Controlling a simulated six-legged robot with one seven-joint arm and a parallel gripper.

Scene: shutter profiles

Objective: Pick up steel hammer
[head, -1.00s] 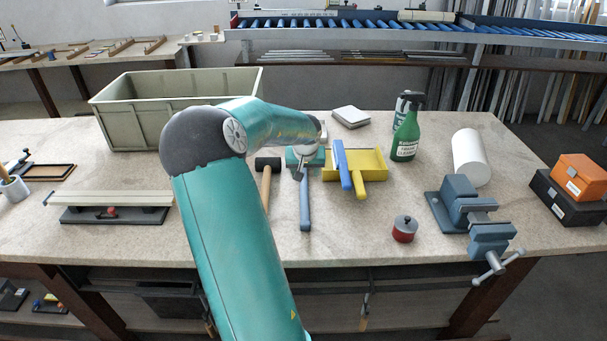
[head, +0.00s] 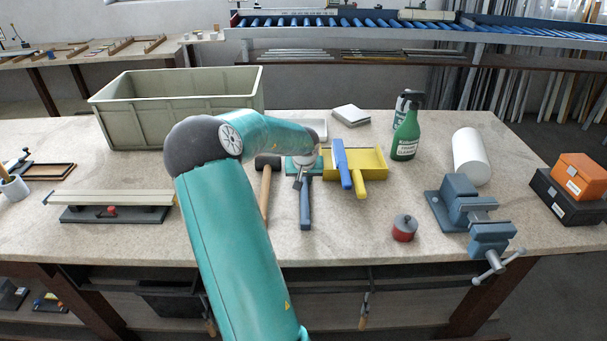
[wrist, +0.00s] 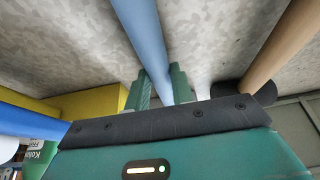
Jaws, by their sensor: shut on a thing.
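The steel hammer (head: 305,212) lies on the workbench with its blue handle pointing toward the front edge. Its head is hidden behind my wrist and gripper in the head view. My gripper (head: 302,181) is down at the upper part of the handle. In the wrist view, the blue handle (wrist: 143,35) runs between the two green fingers of my gripper (wrist: 160,86), which is shut on it. I cannot tell whether the hammer is clear of the bench top.
A black mallet (head: 265,190) with a wooden handle lies close on the left. A red-sided tin (head: 404,229), vise (head: 463,205) and green spray bottle (head: 405,138) stand farther right. The front middle is clear.

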